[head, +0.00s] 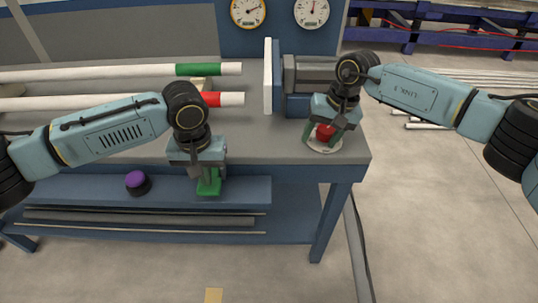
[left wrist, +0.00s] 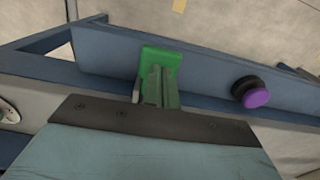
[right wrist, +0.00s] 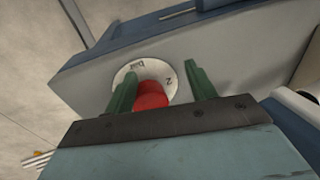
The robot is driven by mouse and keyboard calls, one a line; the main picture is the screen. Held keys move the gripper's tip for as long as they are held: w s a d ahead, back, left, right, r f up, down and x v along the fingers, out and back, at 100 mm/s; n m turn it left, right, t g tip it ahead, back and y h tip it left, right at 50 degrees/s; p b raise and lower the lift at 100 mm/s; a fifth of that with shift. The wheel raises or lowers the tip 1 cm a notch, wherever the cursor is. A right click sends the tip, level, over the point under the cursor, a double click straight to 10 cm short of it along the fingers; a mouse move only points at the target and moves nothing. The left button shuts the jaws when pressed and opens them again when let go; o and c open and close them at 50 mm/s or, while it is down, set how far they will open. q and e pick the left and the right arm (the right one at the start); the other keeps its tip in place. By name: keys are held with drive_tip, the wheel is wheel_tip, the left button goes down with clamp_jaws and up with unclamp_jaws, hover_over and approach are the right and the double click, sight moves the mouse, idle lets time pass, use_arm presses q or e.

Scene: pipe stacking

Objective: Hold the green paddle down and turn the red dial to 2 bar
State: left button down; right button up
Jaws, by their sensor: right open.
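The green paddle (head: 209,188) sticks out at the front of the bench, low beside the shelf. My left gripper (head: 205,172) is at the paddle with its fingers together; in the left wrist view the green fingers (left wrist: 158,88) reach onto the paddle (left wrist: 161,56), and whether they press it is unclear. The red dial (head: 325,132) sits on a white round plate (head: 322,148) at the bench's right front corner. My right gripper (head: 328,128) is open above it. In the right wrist view the red dial (right wrist: 150,97) is between the fingers, and the plate (right wrist: 128,72) carries a "2".
A purple-topped button (head: 137,182) is on the front of the bench, left of the paddle. Two round gauges (head: 248,11) stand at the back. Pipes with a green band (head: 197,69) and a red band (head: 211,99) lie on the left, near a white upright board (head: 268,78).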

sight(327, 127)
drive_tip(key=w+m, duration=0.1)
drive_tip(key=w+d+r+t, duration=0.1)
drive_tip(key=w+d+r+m, duration=0.1)
drive_tip(key=shift+w+d+r+m+t+h, duration=0.1)
drive_tip(key=shift+w+r+m+t+h, duration=0.1)
drive_tip(key=shift+w+m+t+h, duration=0.15)
drive_tip(key=shift+w+d+f+m+h, duration=0.1)
drive_tip(key=shift+w+f+m+h, duration=0.25)
drive_tip(key=shift+m, duration=0.3)
drive_tip(key=shift+s+a+m, duration=0.25)
drive_tip(key=shift+s+m, duration=0.05)
drive_tip(key=shift+s, duration=0.15)
drive_tip(key=m, duration=0.4)
drive_tip(key=shift+t+h, duration=0.35)
drive_tip(key=shift+h, duration=0.05)
drive_tip(key=m, duration=0.3)
drive_tip(key=shift+f+m+h, duration=0.1)
drive_tip(key=shift+m+h, duration=0.3)
drive_tip(key=m+h, duration=0.1)
drive_tip(key=m, duration=0.3)
drive_tip(key=shift+m, duration=0.4)
drive_tip(key=shift+s+f, duration=0.1)
